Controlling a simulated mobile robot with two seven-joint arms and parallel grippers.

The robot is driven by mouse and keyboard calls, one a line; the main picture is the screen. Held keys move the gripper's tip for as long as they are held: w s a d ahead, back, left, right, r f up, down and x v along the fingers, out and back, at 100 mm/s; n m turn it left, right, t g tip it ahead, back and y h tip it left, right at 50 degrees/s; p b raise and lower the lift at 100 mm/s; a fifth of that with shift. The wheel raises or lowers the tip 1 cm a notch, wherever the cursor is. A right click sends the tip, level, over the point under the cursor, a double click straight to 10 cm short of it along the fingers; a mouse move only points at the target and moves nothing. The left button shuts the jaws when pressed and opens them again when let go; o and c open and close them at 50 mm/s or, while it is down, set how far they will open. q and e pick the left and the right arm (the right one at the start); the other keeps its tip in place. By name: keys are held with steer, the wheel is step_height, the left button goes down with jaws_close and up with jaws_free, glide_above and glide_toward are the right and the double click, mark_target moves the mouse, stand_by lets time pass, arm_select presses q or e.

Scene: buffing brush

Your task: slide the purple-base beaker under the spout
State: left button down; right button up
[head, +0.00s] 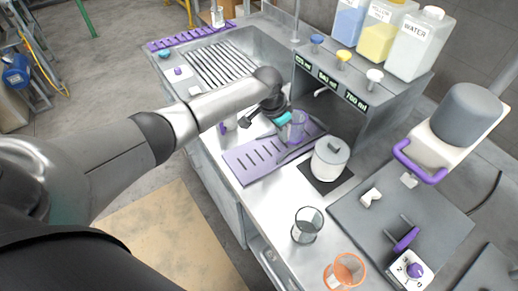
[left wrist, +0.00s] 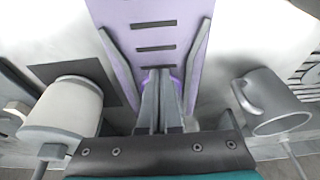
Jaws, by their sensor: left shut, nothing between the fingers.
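The purple-base beaker (head: 298,130) stands upright at the far end of a slotted purple tray (head: 240,165), in front of the dispenser (head: 372,122). My left gripper (head: 284,119) is right beside it on its left, overlapping it in the head view. In the left wrist view the left gripper's fingers (left wrist: 160,76) are together and empty, pointing along the tray (left wrist: 152,22) between its raised rails. Purple shows just behind the fingers, mostly hidden. Whether they touch the beaker cannot be told. A spout (head: 322,91) sticks out from the dispenser front, above and right of the beaker. My right gripper is not in view.
A white lidded pot (head: 329,163) stands right of the tray on a dark mat. A grey jug (left wrist: 268,98) stands on the tray's other side. A dark beaker (head: 307,228) and an orange beaker (head: 346,272) stand nearer. Bottles (head: 418,48) top the dispenser.

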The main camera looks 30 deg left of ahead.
mark_target(297, 128)
arm_select(q)
steer(key=w+d+b, duration=0.1)
steer(key=w+b, duration=0.1)
steer(key=w, duration=0.1)
steer(key=w+d+b, duration=0.1)
steer(key=shift+w+d+f, duration=0.2)
steer(key=shift+w+d, duration=0.05)
steer(key=shift+d, duration=0.1)
steer(key=shift+w+d+r+b, duration=0.25)
steer(key=shift+w+b, duration=0.15)
steer(key=shift+b, duration=0.1)
